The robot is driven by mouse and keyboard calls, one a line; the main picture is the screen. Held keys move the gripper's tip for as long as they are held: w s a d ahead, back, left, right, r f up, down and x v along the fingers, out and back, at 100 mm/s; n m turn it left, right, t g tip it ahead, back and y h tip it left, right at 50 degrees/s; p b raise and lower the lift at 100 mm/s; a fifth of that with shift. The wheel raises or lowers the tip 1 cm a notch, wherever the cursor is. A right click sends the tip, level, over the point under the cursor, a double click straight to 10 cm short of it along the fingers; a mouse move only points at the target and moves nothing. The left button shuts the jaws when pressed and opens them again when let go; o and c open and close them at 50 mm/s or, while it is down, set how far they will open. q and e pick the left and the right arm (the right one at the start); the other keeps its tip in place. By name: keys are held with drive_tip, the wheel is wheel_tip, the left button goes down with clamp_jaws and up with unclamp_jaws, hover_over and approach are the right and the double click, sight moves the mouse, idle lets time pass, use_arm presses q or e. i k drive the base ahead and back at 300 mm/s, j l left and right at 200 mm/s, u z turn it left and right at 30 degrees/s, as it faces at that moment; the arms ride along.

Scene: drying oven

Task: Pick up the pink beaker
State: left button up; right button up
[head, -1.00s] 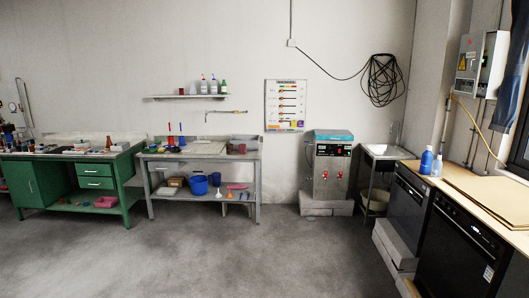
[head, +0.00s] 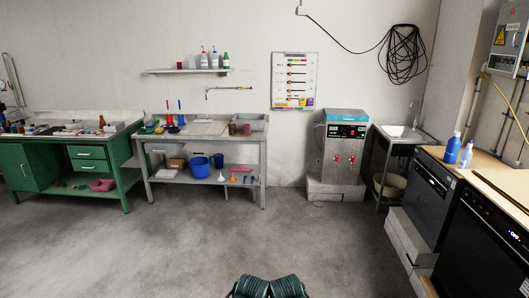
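Two small reddish, see-through beakers stand at the right end of the grey workbench (head: 215,137), against a grey tray. The left one (head: 232,129) is darker, the right one (head: 246,130) pinker; at this size I cannot tell for sure which is the pink beaker. At the bottom edge, two dark ribbed parts of mine show side by side, seemingly my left gripper (head: 252,287) and my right gripper (head: 287,287). They are cut off, so their fingers cannot be judged. They are far from the bench, across open floor.
A green bench (head: 95,140) stands left of the grey one. The lower shelf holds a blue bucket (head: 199,167) and small items. A steel water boiler (head: 341,150) and a sink (head: 400,132) stand right. Black appliances (head: 480,240) line the right side. The middle floor is clear.

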sight(246, 127)
drive_tip(key=i, duration=4.6)
